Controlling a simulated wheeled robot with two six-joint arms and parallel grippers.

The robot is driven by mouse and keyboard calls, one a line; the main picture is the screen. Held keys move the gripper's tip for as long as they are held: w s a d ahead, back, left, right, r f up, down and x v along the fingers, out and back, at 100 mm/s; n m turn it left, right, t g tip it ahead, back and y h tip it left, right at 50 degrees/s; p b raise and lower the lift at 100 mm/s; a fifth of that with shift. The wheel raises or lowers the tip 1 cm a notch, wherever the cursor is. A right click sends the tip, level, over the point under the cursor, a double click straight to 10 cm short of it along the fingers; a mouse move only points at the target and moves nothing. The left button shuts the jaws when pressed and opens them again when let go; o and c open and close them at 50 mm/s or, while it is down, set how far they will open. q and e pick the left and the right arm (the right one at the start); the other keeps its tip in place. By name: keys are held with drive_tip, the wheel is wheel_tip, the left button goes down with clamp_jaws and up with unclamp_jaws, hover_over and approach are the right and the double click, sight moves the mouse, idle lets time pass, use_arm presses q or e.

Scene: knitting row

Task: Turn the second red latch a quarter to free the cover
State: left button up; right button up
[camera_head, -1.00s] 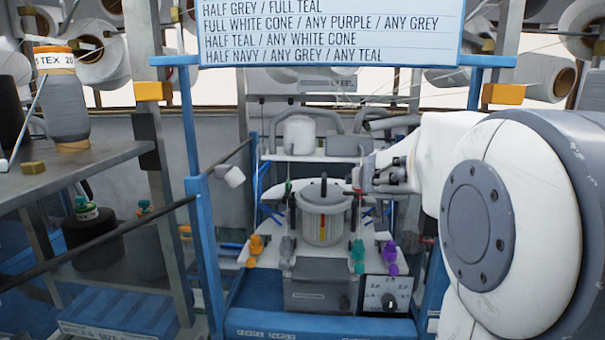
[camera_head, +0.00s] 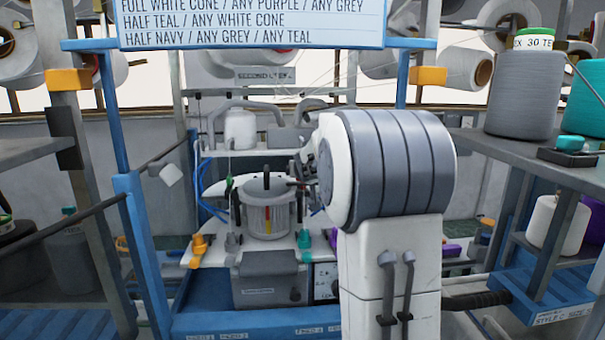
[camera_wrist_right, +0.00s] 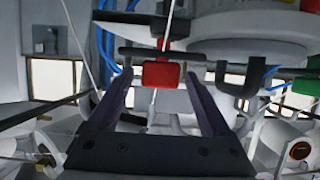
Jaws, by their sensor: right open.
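The cover is on a round pale grey drum (camera_head: 266,216) in the middle of the head view, with a dark knob on top. A red latch (camera_wrist_right: 162,74) shows in the right wrist view, on a dark crossbar below the pale round rim. My right gripper (camera_wrist_right: 157,80) is open, one dark finger on each side of the red latch, with visible gaps. I cannot tell how deep the latch sits between the tips. In the head view my right arm hides most of this gripper at the drum's right side. A green part (camera_wrist_right: 302,94) shows at the right wrist view's edge. My left gripper is out of view.
A dark hook (camera_wrist_right: 246,80) hangs close to the right finger. Thin yarns cross the right wrist view. An orange clip (camera_head: 200,246) and a teal clip (camera_head: 304,238) sit on the white plate in front. A blue post (camera_head: 140,240) stands left; a shelf with cones (camera_head: 524,90) stands right.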

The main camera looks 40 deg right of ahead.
clamp_jaws()
drive_tip(key=shift+d+f+n+y, duration=0.1)
drive_tip(key=shift+f+n+y, duration=0.05)
drive_tip(key=shift+n+y, duration=0.2)
drive_tip(key=shift+n+t+y, duration=0.25)
drive_tip(key=shift+t+y, duration=0.15)
drive_tip(key=shift+y, duration=0.05)
drive_tip(key=shift+r+n+t+y+p, duration=0.15)
drive_tip(key=shift+n+t+y+p, duration=0.05)
drive_tip(key=shift+n+y+p, duration=0.45)
drive_tip(key=shift+r+n+t+y+p, duration=0.15)
drive_tip(key=shift+n+t+y+p, duration=0.05)
drive_tip(key=shift+n+y+p, duration=0.4)
drive_tip(key=shift+f+n+y+p, duration=0.25)
drive_tip(key=shift+n+y+p, duration=0.1)
drive_tip(key=shift+y, duration=0.1)
unclamp_jaws()
drive_tip(key=shift+s+r, duration=0.1)
